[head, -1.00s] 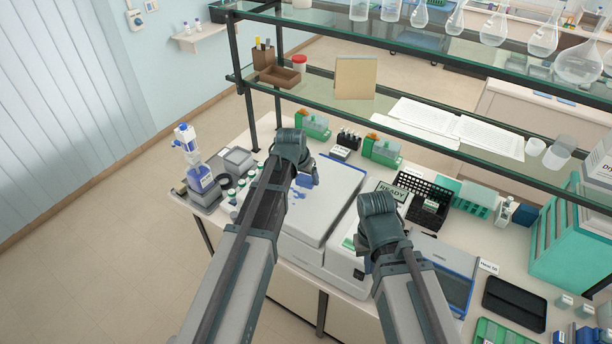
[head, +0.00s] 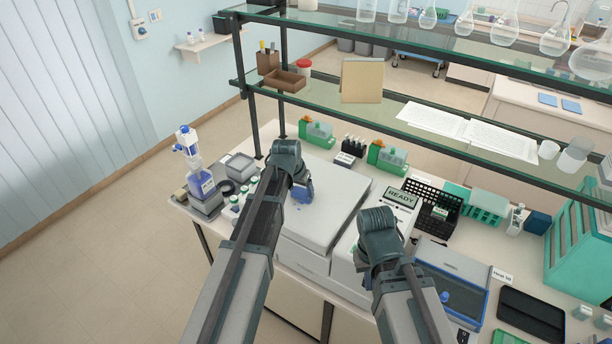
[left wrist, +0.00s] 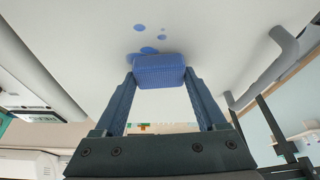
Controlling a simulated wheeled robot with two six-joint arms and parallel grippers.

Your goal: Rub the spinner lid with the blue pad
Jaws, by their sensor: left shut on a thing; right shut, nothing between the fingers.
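The spinner lid (head: 330,205) is the large white, shut top in the middle of the bench. My left gripper (head: 298,189) is shut on the blue pad (head: 303,192), over the lid's left part. In the left wrist view the pad (left wrist: 160,70) sits between both fingertips, at or very close to the lid surface (left wrist: 95,45); contact cannot be told for certain. Several blue stains (left wrist: 139,27) show on the lid, some touching the pad's outline. My right gripper (head: 367,264) is shut and empty beside the spinner's front panel, its fingertips mostly hidden by my wrist.
A display reading READY (head: 402,197) is right of the lid. Bottles with green caps (head: 240,203) and a blue-topped dispenser (head: 190,155) stand left. A black rack (head: 425,203) is further right. A glass shelf (head: 330,100) overhangs the back of the bench.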

